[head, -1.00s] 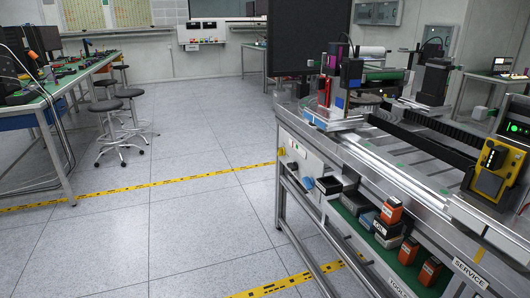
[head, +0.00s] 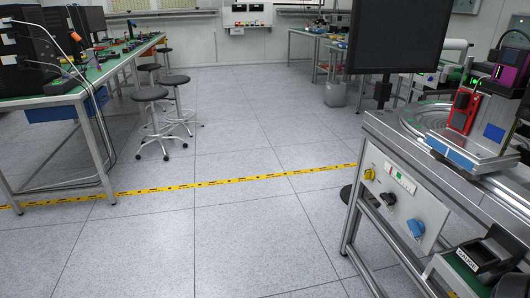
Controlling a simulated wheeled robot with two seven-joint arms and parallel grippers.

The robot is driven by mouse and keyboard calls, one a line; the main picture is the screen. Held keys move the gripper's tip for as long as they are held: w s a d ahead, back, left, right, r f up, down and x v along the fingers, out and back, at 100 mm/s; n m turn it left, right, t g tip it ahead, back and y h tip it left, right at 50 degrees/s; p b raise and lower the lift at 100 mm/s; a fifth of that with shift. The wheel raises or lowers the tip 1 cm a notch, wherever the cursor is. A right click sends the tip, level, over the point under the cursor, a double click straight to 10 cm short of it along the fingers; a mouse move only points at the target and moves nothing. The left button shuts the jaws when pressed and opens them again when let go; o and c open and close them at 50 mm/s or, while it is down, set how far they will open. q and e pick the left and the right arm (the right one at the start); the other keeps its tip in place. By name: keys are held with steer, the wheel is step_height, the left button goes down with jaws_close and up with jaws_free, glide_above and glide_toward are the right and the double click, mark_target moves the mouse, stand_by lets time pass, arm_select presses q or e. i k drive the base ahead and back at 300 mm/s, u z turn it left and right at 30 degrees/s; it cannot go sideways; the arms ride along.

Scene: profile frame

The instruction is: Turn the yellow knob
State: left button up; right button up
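The yellow knob (head: 369,174) sits on a pale control panel (head: 402,203) on the front side of the metal workbench at the right of the head view. A black knob (head: 388,199) and a larger blue knob (head: 416,229) are on the same panel, further right and lower. The yellow knob is unobstructed and nearest the bench's far left corner. Neither of my grippers shows in the head view, so I cannot see whether they are open or shut.
The workbench (head: 385,127) carries a dark monitor (head: 398,37) and a metal fixture. Open grey floor (head: 240,235) lies left of it, crossed by a yellow tape line (head: 235,182). Stools (head: 151,95) and a green-topped table (head: 118,64) stand at the left.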

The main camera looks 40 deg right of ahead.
mark_target(369, 174)
steer(key=z, duration=0.05)
steer(key=i, duration=1.65)
steer(key=z, duration=1.6)
steer(key=i, duration=0.7)
steer(key=z, duration=0.65)
steer(key=i, duration=0.45)
steer(key=u, duration=0.05)
